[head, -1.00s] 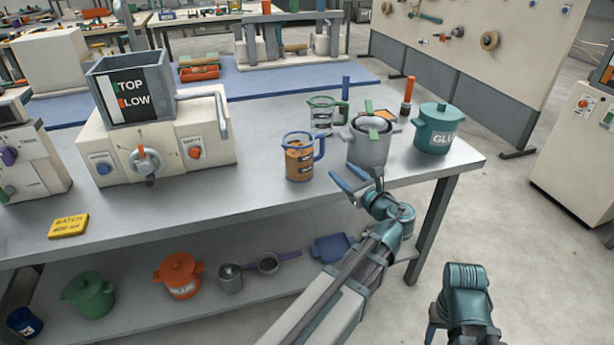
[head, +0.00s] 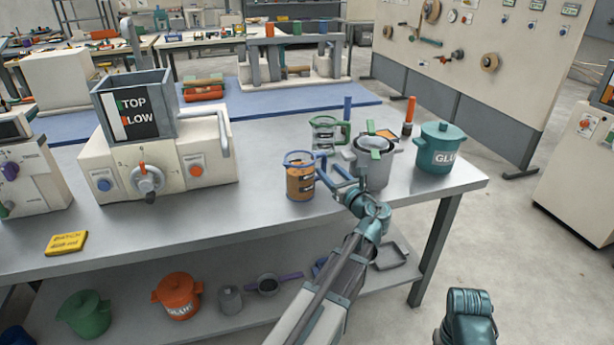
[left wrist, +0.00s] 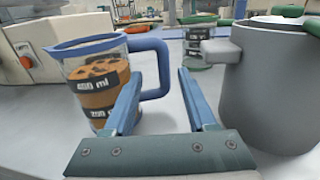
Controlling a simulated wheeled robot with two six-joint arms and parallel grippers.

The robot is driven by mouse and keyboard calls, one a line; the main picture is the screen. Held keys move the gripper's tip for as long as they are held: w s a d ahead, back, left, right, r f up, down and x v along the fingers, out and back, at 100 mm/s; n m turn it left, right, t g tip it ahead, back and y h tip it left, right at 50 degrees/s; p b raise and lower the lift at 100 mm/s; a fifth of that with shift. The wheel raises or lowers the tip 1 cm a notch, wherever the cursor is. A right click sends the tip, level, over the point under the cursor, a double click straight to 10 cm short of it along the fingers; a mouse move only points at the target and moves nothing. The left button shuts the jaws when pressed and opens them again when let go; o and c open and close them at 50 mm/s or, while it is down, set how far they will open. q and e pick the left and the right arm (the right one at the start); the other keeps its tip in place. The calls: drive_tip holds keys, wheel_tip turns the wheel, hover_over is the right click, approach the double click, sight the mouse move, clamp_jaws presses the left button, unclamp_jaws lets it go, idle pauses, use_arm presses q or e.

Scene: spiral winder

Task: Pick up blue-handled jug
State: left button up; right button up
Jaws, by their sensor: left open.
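The blue-handled jug (head: 299,178) stands upright on the grey table. It is clear, with a blue rim and brown contents; its marked side also shows in the left wrist view (left wrist: 92,85). Its blue handle (left wrist: 161,66) points right, toward my left gripper (head: 335,172). My left gripper is open, its two blue fingers pointing at the handle. In the left wrist view, the handle lies ahead between the fingertips (left wrist: 160,84), with the left finger overlapping the jug's side. I cannot tell whether they touch. Only a teal part of my right arm shows at the bottom right.
A grey pot (head: 374,168) stands close to the right of my left gripper. A green-handled jug (head: 325,133) is behind the blue-handled one. A teal glue pot (head: 437,150) stands further right. The table (head: 215,215) is clear in front and left of the jug.

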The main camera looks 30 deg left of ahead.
sight(325, 163)
use_arm(q)
drive_tip(key=shift+w+a, duration=0.1)
drive_tip(key=shift+w+a+r, duration=0.1)
drive_tip(key=shift+w+a, duration=0.1)
drive_tip(key=shift+w, duration=0.05)
drive_tip(key=x, duration=0.4)
drive_tip(key=shift+w+a+r+p, duration=0.1)
drive_tip(key=shift+w+r+p, duration=0.05)
drive_tip(key=shift+w+p, duration=0.15)
drive_tip(key=shift+s, duration=0.1)
drive_tip(key=shift+c, duration=0.4)
clamp_jaws()
idle(0.5)
